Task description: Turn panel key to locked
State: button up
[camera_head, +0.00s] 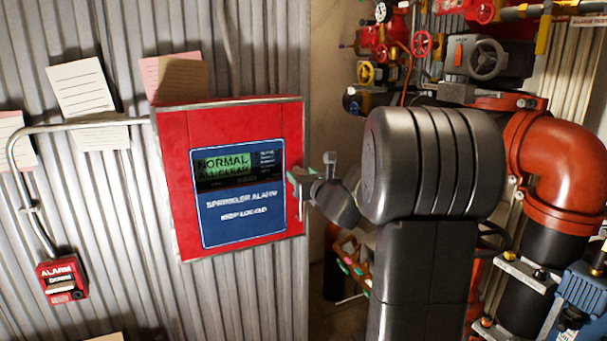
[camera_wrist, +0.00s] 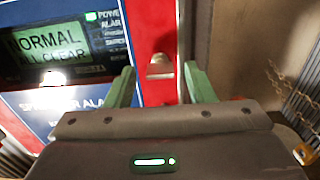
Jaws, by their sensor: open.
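The red alarm panel (camera_head: 175,150) hangs on the corrugated wall in the head view, and its front also shows in the wrist view (camera_wrist: 190,15). Its screen (camera_head: 222,165) reads "NORMAL ALL CLEAR". A small metal panel key (camera_wrist: 160,68) shows in the wrist view on the red strip right of the blue label plate. My gripper (camera_head: 298,186) is at the panel's right edge. In the wrist view its green fingers (camera_wrist: 160,78) are apart, one on each side of the key. I cannot tell whether they touch it. In the head view my gripper hides the key.
A red alarm box (camera_head: 62,280) with a conduit (camera_head: 85,122) is at the left. Paper notes (camera_head: 80,88) hang around the panel. Red pipes (camera_head: 560,165), valve wheels (camera_head: 488,60) and a blue device (camera_head: 580,295) crowd the right side, partly behind my arm.

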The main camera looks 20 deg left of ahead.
jog(key=shift+w+a, duration=0.1)
jog(key=c, duration=1)
jog(key=shift+f+n+b, duration=0.1)
jog(key=shift+n+b, duration=0.2)
jog(key=shift+b, duration=0.25)
jog(key=n+b, duration=1.5)
jog(key=n, duration=0.2)
jog(key=shift+b, duration=0.4)
jog(key=shift+n, duration=0.3)
